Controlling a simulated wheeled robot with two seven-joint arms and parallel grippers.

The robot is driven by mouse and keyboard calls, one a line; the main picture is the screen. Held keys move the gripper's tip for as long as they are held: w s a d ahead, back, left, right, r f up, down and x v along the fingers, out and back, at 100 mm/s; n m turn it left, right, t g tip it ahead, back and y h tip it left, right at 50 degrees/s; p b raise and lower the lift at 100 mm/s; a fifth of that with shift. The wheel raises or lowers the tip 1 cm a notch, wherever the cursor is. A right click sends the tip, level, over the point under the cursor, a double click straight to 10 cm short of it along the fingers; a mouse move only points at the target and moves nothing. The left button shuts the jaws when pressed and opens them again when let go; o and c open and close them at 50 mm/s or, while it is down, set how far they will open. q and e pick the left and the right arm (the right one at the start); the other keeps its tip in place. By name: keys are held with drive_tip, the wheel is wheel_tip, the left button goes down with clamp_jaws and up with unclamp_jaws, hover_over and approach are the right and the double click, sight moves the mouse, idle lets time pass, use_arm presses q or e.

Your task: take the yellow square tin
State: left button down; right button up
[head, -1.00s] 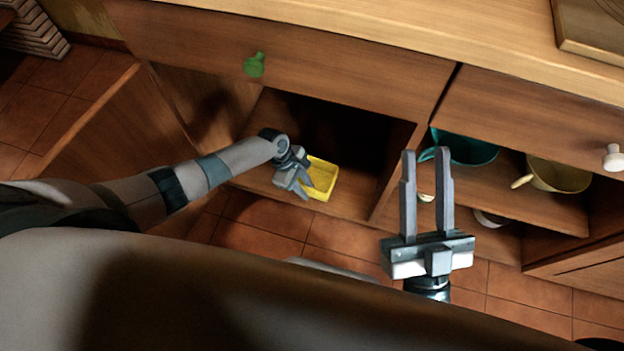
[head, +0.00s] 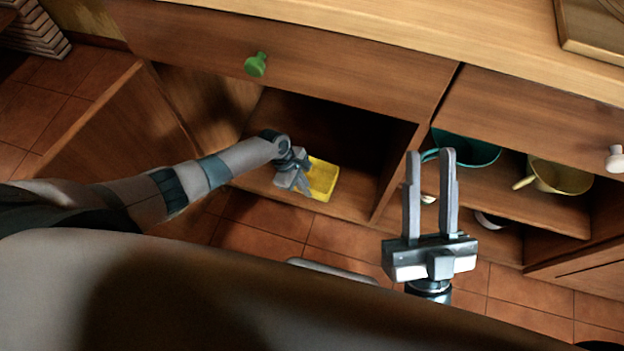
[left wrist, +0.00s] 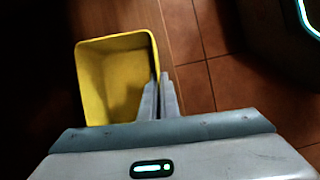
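The yellow square tin (head: 322,180) sits in the open lower cabinet compartment, near its front edge. In the left wrist view the tin (left wrist: 115,75) shows its open inside. My left gripper (head: 305,186) is at the tin's near left side. In the left wrist view its fingers (left wrist: 160,85) are close together, with the tin's right wall between their tips. My right gripper (head: 432,155) is open and empty, in front of the cabinet to the right.
A teal pot (head: 468,150) and a pale yellow pan (head: 560,176) stand in the right compartment. An open cabinet door (head: 105,135) is at the left. A drawer with a green knob (head: 255,64) is above the tin. A divider (head: 398,175) stands right of the tin.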

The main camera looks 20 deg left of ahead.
use_arm(q)
drive_tip(key=shift+r, duration=0.15)
